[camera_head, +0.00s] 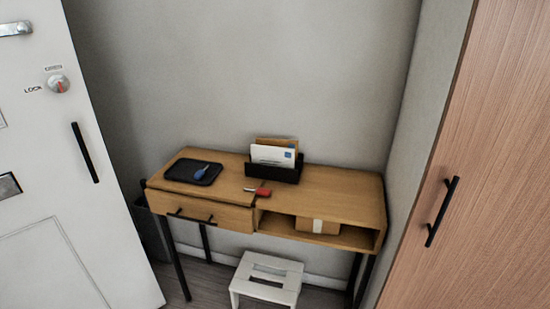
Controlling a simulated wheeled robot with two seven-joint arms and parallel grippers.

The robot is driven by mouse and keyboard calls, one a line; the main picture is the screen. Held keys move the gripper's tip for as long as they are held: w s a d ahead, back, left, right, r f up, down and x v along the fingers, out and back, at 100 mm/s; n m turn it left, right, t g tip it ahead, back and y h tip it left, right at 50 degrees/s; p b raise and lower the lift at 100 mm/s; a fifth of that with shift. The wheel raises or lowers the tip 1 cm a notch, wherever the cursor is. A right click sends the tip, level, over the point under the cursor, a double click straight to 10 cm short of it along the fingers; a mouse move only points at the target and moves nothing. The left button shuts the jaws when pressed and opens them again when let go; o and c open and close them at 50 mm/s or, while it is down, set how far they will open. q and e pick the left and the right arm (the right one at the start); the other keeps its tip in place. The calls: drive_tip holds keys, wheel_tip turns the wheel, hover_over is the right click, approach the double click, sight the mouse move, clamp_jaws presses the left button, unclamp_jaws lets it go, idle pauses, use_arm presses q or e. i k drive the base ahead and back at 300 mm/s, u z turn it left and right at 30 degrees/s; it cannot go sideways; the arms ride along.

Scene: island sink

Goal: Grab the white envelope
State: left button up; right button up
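The white envelope (271,154) stands upright in a black letter holder (272,173) at the back middle of the wooden desk (333,189). It has a small blue mark at its right side. A brown envelope (277,141) stands behind it and shows above its top edge. The holder's front wall hides the lower part of the white envelope. Neither of my grippers shows in the head view.
A black tray (176,172) with a blue item lies at the desk's left. A red item (260,191) lies before the holder. A small box (318,226) sits in the open shelf. A white stool (267,275) stands below. A white door (60,190) and wooden cabinet (490,180) flank the desk.

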sight(273, 161)
drive_tip(key=u, duration=2.1)
drive_tip(key=i, duration=1.35)
drive_tip(key=z, duration=0.3)
